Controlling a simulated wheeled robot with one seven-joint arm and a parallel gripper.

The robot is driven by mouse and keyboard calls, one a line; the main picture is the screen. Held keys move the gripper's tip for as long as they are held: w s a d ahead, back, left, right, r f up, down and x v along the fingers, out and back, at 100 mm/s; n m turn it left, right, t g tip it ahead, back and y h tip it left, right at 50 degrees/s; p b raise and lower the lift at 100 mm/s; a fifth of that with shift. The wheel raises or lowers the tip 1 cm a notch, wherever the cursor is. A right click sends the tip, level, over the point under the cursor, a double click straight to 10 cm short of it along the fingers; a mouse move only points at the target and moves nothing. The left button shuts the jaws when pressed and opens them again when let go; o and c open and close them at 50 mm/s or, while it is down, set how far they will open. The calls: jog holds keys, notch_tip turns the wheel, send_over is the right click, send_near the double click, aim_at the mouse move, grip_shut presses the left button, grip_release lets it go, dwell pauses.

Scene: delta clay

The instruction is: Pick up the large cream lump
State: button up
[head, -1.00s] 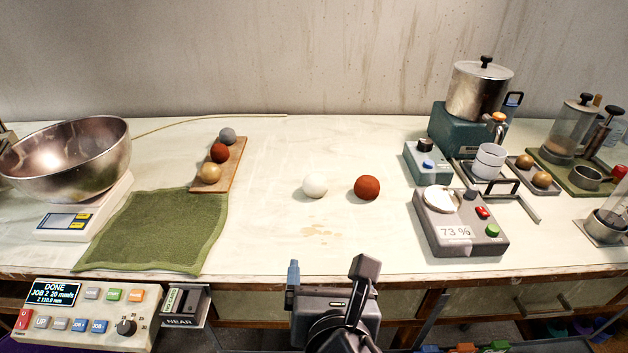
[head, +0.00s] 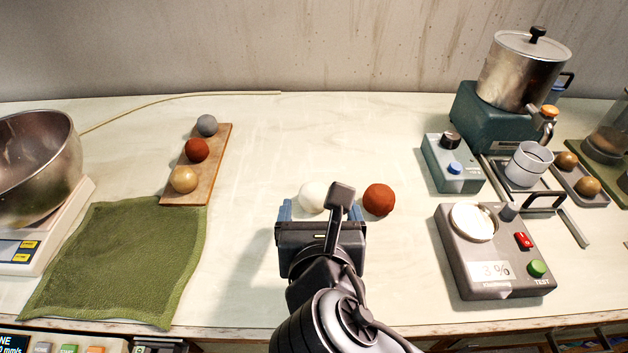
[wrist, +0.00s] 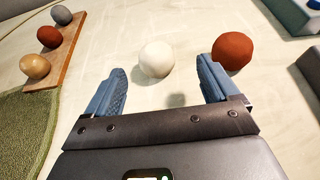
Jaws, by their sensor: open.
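The large cream lump (head: 312,196) is a smooth, near-white ball on the pale tabletop. In the head view its lower part is hidden behind my gripper (head: 320,208). In the wrist view the cream lump (wrist: 157,59) lies just ahead of my gripper (wrist: 163,85), roughly centred on the gap. My two blue fingers are wide apart with nothing between them. A red-brown lump (head: 378,199) sits close to the right of the cream lump; in the wrist view it (wrist: 232,51) is just beyond the right fingertip.
A wooden board (head: 213,172) holding three lumps and a green cloth (head: 120,262) are on the left. A grey tester box (head: 480,275) stands to the right, with a teal box (head: 452,178) behind it. The table behind the two loose lumps is clear.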

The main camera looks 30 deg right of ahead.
aim_at(315, 201)
jog(key=x, duration=0.7)
jog(key=shift+w+a+f, duration=0.25)
jog(key=shift+c, duration=0.3)
jog(key=c, duration=1.1)
